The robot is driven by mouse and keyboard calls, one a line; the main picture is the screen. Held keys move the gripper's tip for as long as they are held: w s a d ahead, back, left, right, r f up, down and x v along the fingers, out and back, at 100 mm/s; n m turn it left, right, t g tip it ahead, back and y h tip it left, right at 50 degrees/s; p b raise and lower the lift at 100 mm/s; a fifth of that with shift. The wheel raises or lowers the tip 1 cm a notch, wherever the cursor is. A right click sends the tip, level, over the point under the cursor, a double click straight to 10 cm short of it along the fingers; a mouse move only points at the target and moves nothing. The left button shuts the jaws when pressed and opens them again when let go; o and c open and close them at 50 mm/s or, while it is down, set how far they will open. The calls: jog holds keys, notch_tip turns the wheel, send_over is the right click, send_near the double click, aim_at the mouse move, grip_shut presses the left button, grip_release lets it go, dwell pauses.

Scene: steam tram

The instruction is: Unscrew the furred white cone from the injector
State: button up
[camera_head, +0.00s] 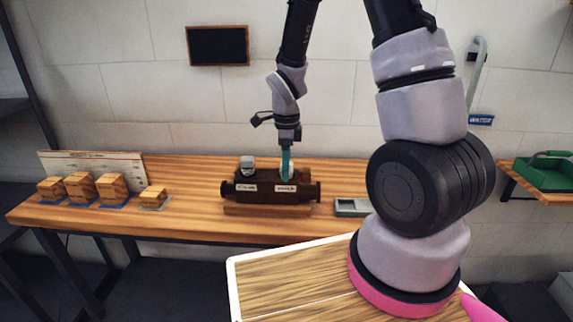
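The injector (264,191) is a dark brown horizontal body with round ends and two small pale labels, on a wooden block on the bench. A grey-white fitting (247,163) stands on its top left. My gripper (286,172) points down over the injector's top right, its teal fingers at the fitting there. A small pale patch (291,170) shows beside the fingers; it may be the furred white cone, mostly hidden by them. I cannot tell whether the fingers are closed on it.
Several wooden blocks on blue bases (110,189) and a smaller one (153,198) stand on the bench's left, before a printed board (125,163). A green container (550,174) is far right.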

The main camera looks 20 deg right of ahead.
grip_shut()
jog(key=n, duration=0.4)
jog(key=shift+n, duration=2)
jog(key=n, duration=0.4)
